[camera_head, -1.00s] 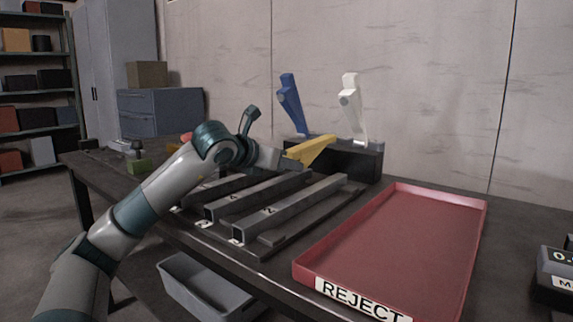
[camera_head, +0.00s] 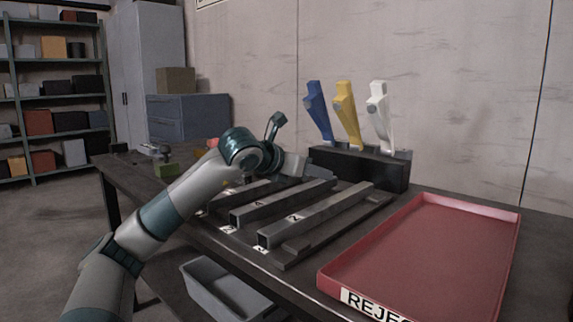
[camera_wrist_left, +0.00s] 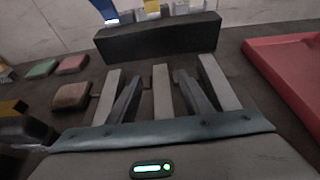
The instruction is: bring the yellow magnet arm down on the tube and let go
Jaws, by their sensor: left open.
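The yellow magnet arm (camera_head: 346,114) stands upright on the dark block (camera_head: 358,167) at the back of the table, between the blue and white arms. Its lower end also shows at the top of the left wrist view (camera_wrist_left: 152,7). Several grey square tubes lie side by side in front of the block, among them the right one (camera_head: 318,214) and the middle one (camera_head: 285,203). My left gripper (camera_head: 318,166) is open and empty above the tubes, in front of the block and apart from the yellow arm. In the left wrist view its fingers (camera_wrist_left: 160,92) straddle the middle tube's outline from above.
The blue arm (camera_head: 318,112) and white arm (camera_head: 380,110) stand close on either side. A red REJECT tray (camera_head: 425,250) lies at the right. A grey bin (camera_head: 225,290) sits below the table's front edge. Small coloured blocks (camera_wrist_left: 72,64) lie left of the tubes.

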